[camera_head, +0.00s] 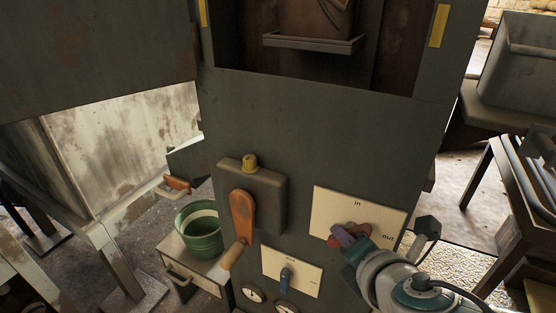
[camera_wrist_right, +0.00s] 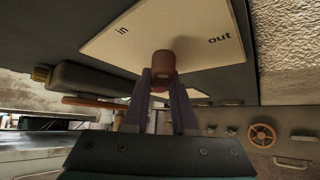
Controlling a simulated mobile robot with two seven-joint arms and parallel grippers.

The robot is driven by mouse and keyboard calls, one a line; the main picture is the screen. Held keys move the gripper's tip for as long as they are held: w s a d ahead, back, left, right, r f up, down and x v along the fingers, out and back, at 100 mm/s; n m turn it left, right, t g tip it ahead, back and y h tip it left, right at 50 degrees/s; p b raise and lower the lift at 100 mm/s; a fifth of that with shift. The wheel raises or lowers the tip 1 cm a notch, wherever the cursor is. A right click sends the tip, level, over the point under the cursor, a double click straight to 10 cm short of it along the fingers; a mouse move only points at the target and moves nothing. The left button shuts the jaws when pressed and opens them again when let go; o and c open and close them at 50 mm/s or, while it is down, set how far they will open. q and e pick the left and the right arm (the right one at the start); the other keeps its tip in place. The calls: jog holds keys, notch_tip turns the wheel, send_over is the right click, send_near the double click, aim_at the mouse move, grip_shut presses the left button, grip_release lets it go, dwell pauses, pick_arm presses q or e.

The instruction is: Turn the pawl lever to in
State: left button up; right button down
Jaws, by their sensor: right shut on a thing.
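The pawl lever (camera_head: 365,229) is a dull red handle on a cream plate (camera_head: 330,206) marked "in" at the top and "out" at the lower right. My right gripper (camera_head: 350,236) reaches the plate from the lower right and covers much of the lever. In the right wrist view the lever's rounded reddish end (camera_wrist_right: 163,62) sits between the tips of the purple fingers (camera_wrist_right: 162,80), which are shut on it. The plate (camera_wrist_right: 180,30) is behind it with both words readable. Which word the lever points to is hard to tell. My left gripper is not in view.
Left of the plate are a grey box with an orange crank (camera_head: 242,212) and wooden handle. A green bucket (camera_head: 201,238) stands on a low cabinet at the left.

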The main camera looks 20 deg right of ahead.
jog(key=shift+r+n+g+h+p, duration=0.4)
jog(key=shift+g+p, duration=0.3)
jog(key=shift+p, duration=0.2)
jog(key=shift+f+n+g+h+p, duration=0.2)
jog(key=shift+n+g+h+p, duration=0.2)
jog(key=shift+g+p, duration=0.1)
jog(key=shift+f+n+g+h, duration=0.2)
jog(key=shift+n+g+h, duration=0.3)
jog(key=shift+g, duration=0.3)
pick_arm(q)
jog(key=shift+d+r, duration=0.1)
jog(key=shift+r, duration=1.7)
pick_arm(e)
jog(key=shift+n+g+h, duration=0.4)
jog(key=shift+g, duration=0.2)
jog(key=shift+s, duration=0.1)
jog(key=shift+d+f, duration=0.1)
jog(key=c, duration=0.7)
grip_release()
